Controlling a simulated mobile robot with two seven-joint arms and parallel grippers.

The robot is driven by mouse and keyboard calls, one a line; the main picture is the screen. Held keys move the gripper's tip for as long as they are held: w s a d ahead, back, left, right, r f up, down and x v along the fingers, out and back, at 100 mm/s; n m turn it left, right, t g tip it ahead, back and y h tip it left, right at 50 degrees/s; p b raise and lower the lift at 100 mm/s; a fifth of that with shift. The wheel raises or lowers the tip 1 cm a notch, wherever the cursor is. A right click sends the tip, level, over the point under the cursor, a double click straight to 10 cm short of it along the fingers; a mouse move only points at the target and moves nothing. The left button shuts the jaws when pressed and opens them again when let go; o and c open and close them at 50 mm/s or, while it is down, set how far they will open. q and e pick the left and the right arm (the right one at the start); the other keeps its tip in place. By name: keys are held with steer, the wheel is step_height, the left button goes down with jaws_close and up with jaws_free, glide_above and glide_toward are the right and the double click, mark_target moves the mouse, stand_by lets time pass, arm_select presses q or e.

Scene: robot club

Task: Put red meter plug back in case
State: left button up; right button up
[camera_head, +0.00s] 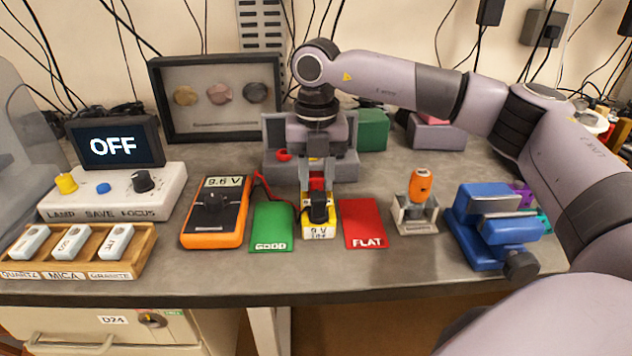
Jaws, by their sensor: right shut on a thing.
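My right gripper (318,188) points straight down at the middle of the bench. It is shut on a small red plug (317,184), mostly hidden between the fingers. The plug is just above or behind a black piece on the yellow 9 V battery block (317,231); I cannot tell if they touch. An orange meter (216,212) reading 9.6 V lies to the left, with a red lead (264,182) running toward the gripper. A grey case-like stand (346,168) is behind the gripper, partly hidden, with a red piece (283,155) at its left. My left gripper is out of view.
A green GOOD card (271,228) and a red FLAT card (364,222) flank the battery. An orange tool in a holder (416,217) and a blue vise (490,227) stand right. A lamp console (115,188) and wooden sample tray (140,258) are left. My right arm spans the upper right.

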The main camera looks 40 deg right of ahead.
mark_target(316, 174)
steer(key=shift+r+p, duration=0.7)
steer(key=shift+r, duration=0.35)
steer(key=shift+r, duration=0.1)
steer(key=shift+r+p, duration=1.45)
steer(key=shift+r, duration=0.2)
